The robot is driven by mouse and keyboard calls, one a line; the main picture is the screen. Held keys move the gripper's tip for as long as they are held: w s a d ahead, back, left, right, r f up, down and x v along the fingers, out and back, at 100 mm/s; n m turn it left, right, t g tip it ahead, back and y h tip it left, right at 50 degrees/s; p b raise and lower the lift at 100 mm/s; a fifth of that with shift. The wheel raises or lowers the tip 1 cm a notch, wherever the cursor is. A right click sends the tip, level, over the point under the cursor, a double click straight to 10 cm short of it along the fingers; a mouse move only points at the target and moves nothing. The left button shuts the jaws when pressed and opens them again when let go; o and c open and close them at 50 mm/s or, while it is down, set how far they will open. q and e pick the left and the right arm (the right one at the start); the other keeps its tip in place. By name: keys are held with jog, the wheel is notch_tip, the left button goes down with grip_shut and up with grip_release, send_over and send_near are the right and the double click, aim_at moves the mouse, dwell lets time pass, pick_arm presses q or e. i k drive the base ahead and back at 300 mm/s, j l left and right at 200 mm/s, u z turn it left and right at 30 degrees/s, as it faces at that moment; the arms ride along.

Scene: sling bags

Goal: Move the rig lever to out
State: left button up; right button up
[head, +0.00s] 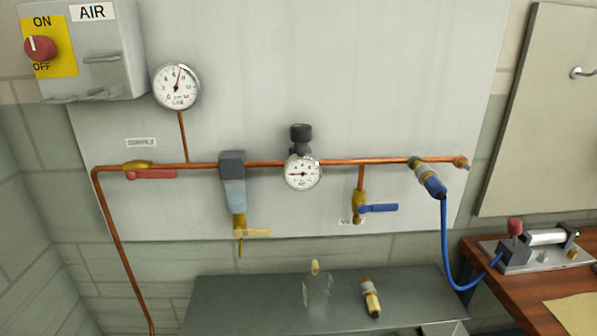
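The rig (535,250) sits on the wooden table at the right. It has a metal base plate, a dark valve block and a silver cylinder (546,237). The rig lever (515,228) has a red knob and stands about upright on the valve block. Any in or out marking on it is too small to read. A blue hose (447,245) runs from the valve block up to a coupling (428,180) on the copper pipe. Neither of my grippers is in view.
The wooden table (482,262) carries a yellow sheet (575,312) in front of the rig. A grey bench (235,300) stands to its left, with a clear jar (317,290) and a small yellow-and-black fitting (371,297). The blue hose hangs between bench and table.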

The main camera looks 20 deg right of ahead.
aim_at(514, 224)
jog(key=z, duration=2.1)
